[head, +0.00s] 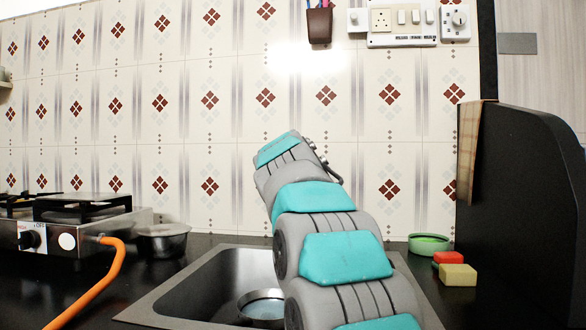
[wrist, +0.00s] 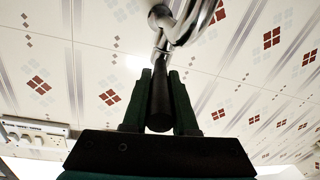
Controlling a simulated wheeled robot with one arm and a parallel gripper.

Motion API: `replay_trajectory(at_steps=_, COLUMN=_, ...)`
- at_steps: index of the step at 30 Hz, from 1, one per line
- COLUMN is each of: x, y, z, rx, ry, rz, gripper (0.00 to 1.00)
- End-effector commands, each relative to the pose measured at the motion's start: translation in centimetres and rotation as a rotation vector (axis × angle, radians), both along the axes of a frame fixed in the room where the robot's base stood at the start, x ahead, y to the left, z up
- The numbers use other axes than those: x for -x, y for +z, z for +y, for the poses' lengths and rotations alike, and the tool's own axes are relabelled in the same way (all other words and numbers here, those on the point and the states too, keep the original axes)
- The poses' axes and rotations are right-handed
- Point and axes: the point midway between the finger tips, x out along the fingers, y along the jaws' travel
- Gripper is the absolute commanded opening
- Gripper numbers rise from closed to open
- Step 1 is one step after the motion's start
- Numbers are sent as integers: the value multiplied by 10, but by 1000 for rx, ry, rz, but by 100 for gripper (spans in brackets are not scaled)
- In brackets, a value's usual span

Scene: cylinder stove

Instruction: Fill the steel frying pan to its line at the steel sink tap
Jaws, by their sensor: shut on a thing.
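The steel frying pan (head: 262,293) sits in the steel sink (head: 190,290), partly hidden by my arm. Its inside looks pale bluish; I cannot make out its line or the exact water level. Part of the steel tap (head: 319,152) shows just beyond my arm's upper end. In the wrist view the chrome tap (wrist: 189,22) curves at the top, and a dark lever (wrist: 159,100) joined to it runs between my fingers. My gripper (wrist: 160,78) is shut on this dark lever. The head view hides my fingers behind my arm.
A stove (head: 70,222) with an orange hose (head: 100,280) stands at the left, with a steel bowl (head: 163,240) beside it. A green-rimmed dish (head: 429,243) and red and yellow sponges (head: 457,275) lie to the right, before a black partition (head: 525,200).

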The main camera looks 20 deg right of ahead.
Motion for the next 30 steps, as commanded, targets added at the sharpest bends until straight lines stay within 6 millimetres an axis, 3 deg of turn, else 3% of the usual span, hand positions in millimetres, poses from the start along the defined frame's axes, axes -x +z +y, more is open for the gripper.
replay_trajectory(at_steps=12, x=-3, y=0, z=5, rx=0, ry=-113, rz=-4, gripper=0)
replay_trajectory(at_steps=26, x=-3, y=-1, z=8, rx=-5, ry=-129, rz=-1, gripper=0)
replay_trajectory(at_steps=27, x=-3, y=-1, z=9, rx=-5, ry=-129, rz=0, gripper=28)
replay_trajectory(at_steps=30, x=-3, y=-2, z=9, rx=-5, ry=-128, rz=0, gripper=39)
